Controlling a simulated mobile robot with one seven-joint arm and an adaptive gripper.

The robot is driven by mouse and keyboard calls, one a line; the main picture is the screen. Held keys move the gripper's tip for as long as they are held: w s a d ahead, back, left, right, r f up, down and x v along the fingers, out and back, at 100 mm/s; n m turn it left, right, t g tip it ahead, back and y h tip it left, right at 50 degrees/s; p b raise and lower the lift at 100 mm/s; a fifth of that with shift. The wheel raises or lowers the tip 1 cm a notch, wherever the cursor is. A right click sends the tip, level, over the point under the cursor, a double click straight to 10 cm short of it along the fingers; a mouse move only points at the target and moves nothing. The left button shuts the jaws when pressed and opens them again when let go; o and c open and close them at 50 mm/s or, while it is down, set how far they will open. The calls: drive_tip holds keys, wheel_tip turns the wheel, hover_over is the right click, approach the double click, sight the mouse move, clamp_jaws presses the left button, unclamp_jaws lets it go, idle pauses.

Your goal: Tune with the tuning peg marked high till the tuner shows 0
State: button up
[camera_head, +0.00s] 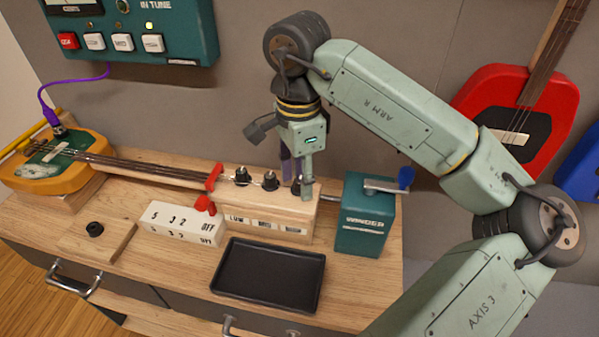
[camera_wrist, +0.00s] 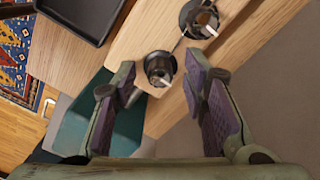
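The tuning block (camera_head: 268,205) holds a row of black pegs with labels below; LOW and a second, blurry label show. The rightmost peg (camera_head: 296,187) is mostly hidden behind my gripper (camera_head: 298,180), and its label is hard to read. In the wrist view my gripper (camera_wrist: 160,72) is open, its purple-padded fingers on either side of a black peg (camera_wrist: 160,66) with a pale pointer. Gaps show beside this peg. A second peg (camera_wrist: 199,18) lies beyond. The teal tuner (camera_head: 130,32) hangs on the wall at upper left; its dial is cut off, so the reading is hidden.
The stringed instrument (camera_head: 50,160) lies at left, its neck reaching the block. A teal winder box (camera_head: 362,220) with a crank stands close right of my gripper. A white number block (camera_head: 180,222) and black tray (camera_head: 268,273) sit in front.

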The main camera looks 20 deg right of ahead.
drive_tip(key=shift+c, duration=0.6)
clamp_jaws()
